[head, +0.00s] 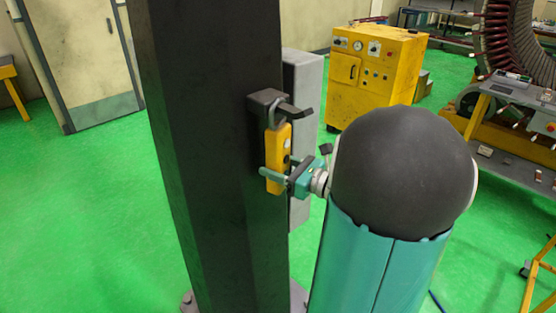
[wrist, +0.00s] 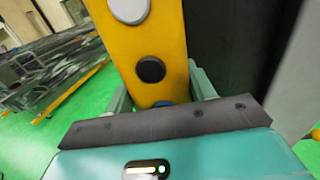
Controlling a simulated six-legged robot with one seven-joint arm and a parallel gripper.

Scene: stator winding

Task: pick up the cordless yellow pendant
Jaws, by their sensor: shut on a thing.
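The yellow pendant (head: 279,150) hangs upright by a grey loop from a dark hook (head: 270,99) on the black column. No cord shows on it. My gripper (head: 275,178) is at the lower part of the pendant, with a finger on each side, shut on it. In the wrist view the pendant (wrist: 160,35) rises between the teal fingers (wrist: 160,97), showing a white button and a black button. Its lowest end is hidden behind the dark bar of my gripper.
The black column (head: 215,160) stands right behind the pendant, with a grey box (head: 302,130) on its far side. A yellow control cabinet (head: 375,75) stands farther back. A workbench (head: 505,130) is at the right. Green floor at the left is clear.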

